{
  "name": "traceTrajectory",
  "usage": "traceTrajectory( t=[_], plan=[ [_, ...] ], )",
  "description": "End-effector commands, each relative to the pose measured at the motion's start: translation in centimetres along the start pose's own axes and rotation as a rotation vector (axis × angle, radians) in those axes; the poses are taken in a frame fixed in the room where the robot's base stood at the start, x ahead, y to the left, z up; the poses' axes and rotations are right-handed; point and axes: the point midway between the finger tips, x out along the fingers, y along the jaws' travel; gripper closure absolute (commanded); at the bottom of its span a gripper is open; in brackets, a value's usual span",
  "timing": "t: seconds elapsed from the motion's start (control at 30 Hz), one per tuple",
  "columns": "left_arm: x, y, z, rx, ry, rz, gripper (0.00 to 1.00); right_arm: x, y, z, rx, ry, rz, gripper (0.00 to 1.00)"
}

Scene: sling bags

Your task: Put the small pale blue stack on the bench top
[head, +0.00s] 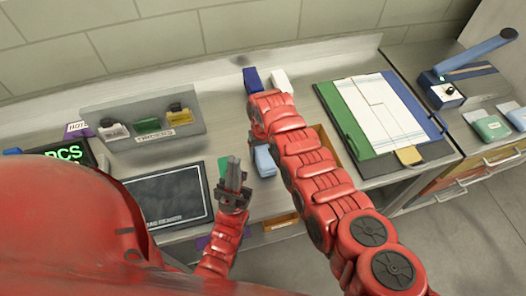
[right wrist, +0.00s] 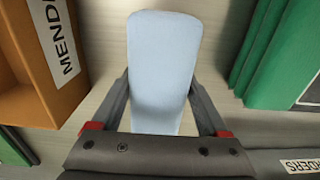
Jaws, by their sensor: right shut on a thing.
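The small pale blue stack (head: 265,161) shows in the head view beside the bent end of my right arm, over the front part of the bench top (head: 225,110). In the right wrist view the pale blue stack (right wrist: 162,70) stands out lengthwise between the two dark fingers of my right gripper (right wrist: 162,100), which is shut on it. I cannot tell whether the stack touches the surface below. My left gripper (head: 233,178) points up near the bench's front edge, left of the stack, with nothing visible in it; its opening is unclear.
An orange-brown box labelled "MEND" (right wrist: 35,75) lies left of the stack in the right wrist view; green pieces (right wrist: 280,60) lie right. In the head view, a dark blue block (head: 251,80) and a white block (head: 281,81) stand behind. A grey tray (head: 100,105) and dark screen (head: 165,197) are left.

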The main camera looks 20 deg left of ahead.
Motion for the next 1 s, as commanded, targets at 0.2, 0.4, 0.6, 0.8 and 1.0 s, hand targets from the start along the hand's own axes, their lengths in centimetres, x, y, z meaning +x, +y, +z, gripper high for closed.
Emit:
traceTrajectory(
  t=[0.2,0.4,0.6,0.8,1.0],
  plan=[
    [-0.1,0.0,0.0,0.000,0.000,0.000,1.00,0.0,0.0,-0.1,0.000,0.003,0.000,0.89],
    [-0.3,0.0,0.1,0.000,0.000,0.000,1.00,0.2,0.0,-0.1,0.000,0.003,0.000,0.07],
    [-0.3,0.0,0.1,0.000,0.000,0.000,1.00,0.2,0.0,-0.1,0.000,0.003,0.000,0.00],
    [0.0,0.0,0.0,0.000,0.000,0.000,1.00,-0.3,0.0,-0.2,0.000,0.005,0.000,0.00],
    [-0.4,0.0,0.1,0.000,0.000,0.000,1.00,-2.2,0.0,-0.4,0.000,0.012,0.001,0.00]
  ],
)
